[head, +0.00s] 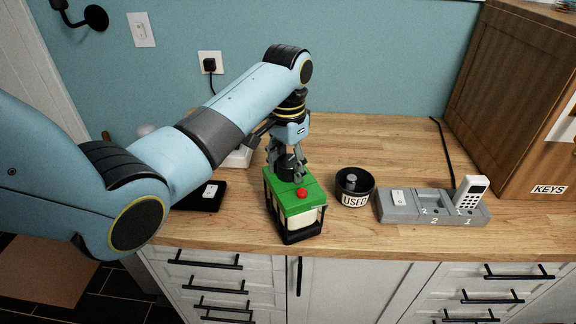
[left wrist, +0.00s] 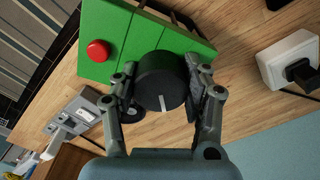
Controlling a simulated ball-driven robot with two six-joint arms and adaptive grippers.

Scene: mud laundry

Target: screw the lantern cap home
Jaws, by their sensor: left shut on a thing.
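The lantern (head: 301,214) stands upright on the wooden counter near its front edge. It has a green top, a red button (head: 302,193) and a dark frame around pale panels. The black round cap (left wrist: 161,82) sits on the green top (left wrist: 118,42), with a pale mark on its face. My left gripper (head: 287,171) reaches down from above with its fingers on both sides of the cap. In the left wrist view, the left gripper (left wrist: 164,98) is shut on the cap. How far the cap is threaded is hidden. My right gripper is not in view.
A black bowl marked USED (head: 354,187) stands right of the lantern. A grey tray (head: 432,207) holds a white handset (head: 470,191). A wooden KEYS cabinet (head: 515,110) stands at the right. A black pad (head: 203,196) lies left of the lantern.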

